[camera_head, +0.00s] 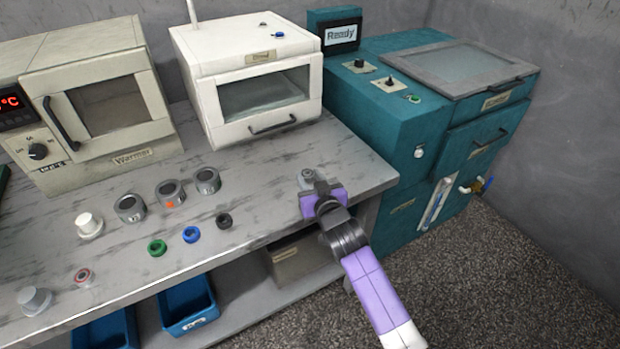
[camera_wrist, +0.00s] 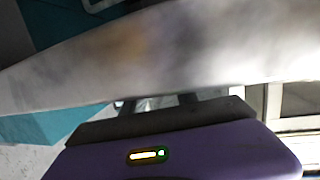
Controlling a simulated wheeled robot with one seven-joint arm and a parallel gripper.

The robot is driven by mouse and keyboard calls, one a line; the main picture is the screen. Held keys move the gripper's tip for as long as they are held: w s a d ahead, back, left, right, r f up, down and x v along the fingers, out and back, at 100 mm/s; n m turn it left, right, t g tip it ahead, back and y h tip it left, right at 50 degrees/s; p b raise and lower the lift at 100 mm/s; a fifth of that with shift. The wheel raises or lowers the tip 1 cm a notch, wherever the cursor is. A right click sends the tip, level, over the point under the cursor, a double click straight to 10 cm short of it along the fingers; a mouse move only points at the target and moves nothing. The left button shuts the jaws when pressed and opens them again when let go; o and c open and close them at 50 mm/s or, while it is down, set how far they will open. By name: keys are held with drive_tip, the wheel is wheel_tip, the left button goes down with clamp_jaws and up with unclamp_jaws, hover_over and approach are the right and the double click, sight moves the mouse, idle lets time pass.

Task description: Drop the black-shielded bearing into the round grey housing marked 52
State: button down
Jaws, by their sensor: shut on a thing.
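My gripper (camera_head: 313,187) is at the bench's right end, shut on a small grey round part (camera_head: 307,174) with a darker middle. It may be the black-shielded bearing, but it is too small to be sure. In the wrist view a large pale blurred surface fills the middle, and the held part cannot be made out. Three round grey housings stand in a slanting row left of my gripper: a left one (camera_head: 130,208), a middle one with an orange mark (camera_head: 171,193) and a right one (camera_head: 207,181). Their number marks are too small to read surely.
Green (camera_head: 157,247), blue (camera_head: 191,234) and black (camera_head: 224,220) rings lie before the housings. A red-centred ring (camera_head: 84,277) and two pale stepped plugs (camera_head: 88,225) are further left. A warmer (camera_head: 115,158), a white oven (camera_head: 255,120) and a teal machine (camera_head: 385,135) stand behind.

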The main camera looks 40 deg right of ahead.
drive_tip(key=c, duration=0.9)
unclamp_jaws()
drive_tip(key=shift+c, duration=0.2)
drive_tip(key=shift+r, duration=0.15)
drive_tip(key=v, duration=1.2)
drive_tip(key=s+a+f+n+y, duration=0.2)
drive_tip(key=s+a+f, duration=0.1)
drive_tip(key=s+a, duration=0.3)
drive_tip(key=s+a+r+n+y, duration=0.1)
drive_tip(key=s+a+r, duration=0.1)
drive_tip(key=s+a, duration=0.2)
drive_tip(key=s+a+r+n+y, duration=0.1)
drive_tip(key=s+a, duration=0.3)
drive_tip(key=s, duration=0.7)
drive_tip(key=s+a+r+n+y, duration=0.1)
drive_tip(key=s+a+r+y, duration=0.2)
drive_tip(key=s, duration=0.4)
drive_tip(key=shift+s+a+r+t, duration=0.35)
drive_tip(key=shift+a+t, duration=0.05)
drive_tip(key=shift+a, duration=0.5)
drive_tip(key=shift+o, duration=0.4)
drive_tip(key=shift+s+r, duration=0.25)
